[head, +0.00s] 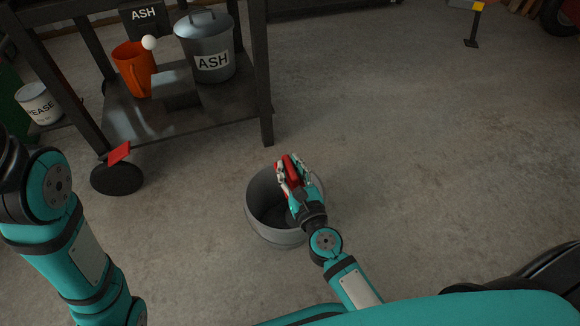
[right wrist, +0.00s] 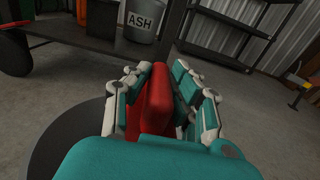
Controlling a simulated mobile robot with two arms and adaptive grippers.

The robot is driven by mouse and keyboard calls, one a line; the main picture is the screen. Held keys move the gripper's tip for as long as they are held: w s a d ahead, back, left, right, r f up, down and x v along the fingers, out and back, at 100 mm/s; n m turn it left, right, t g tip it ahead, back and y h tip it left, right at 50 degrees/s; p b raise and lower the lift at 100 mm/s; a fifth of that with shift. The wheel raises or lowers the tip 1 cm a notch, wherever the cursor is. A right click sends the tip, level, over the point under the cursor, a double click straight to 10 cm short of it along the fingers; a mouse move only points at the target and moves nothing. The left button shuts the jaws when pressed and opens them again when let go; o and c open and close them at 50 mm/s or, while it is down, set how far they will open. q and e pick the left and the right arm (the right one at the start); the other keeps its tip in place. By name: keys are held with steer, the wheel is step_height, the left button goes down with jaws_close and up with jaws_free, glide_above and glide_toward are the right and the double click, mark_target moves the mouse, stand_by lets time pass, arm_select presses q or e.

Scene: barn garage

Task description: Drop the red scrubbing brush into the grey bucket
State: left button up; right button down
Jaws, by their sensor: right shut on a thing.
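The grey bucket (head: 264,224) stands on the concrete floor in the lower middle of the head view. My right gripper (head: 289,170) is over the bucket's opening, towards its right side. It is shut on the red scrubbing brush (head: 292,166). In the right wrist view the brush (right wrist: 155,100) sits between both fingers of the gripper (right wrist: 160,90). The dark curve at lower left of that view may be the bucket. How high the brush is above the rim is hard to tell. My left arm shows at the left of the head view; its gripper is out of sight.
A dark metal shelf (head: 190,122) stands at upper left. It holds an ASH bin (head: 207,42), an orange jug (head: 133,68) and a grey block (head: 176,89). A black round base with a red piece (head: 119,152) stands by its leg.

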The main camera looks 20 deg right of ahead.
steer(key=c, duration=1.1)
jaws_free()
steer(key=shift+f, duration=0.1)
steer(key=shift+o, duration=0.2)
steer(key=shift+s, duration=0.5)
steer(key=s, duration=1.1)
steer(key=shift+d, duration=0.25)
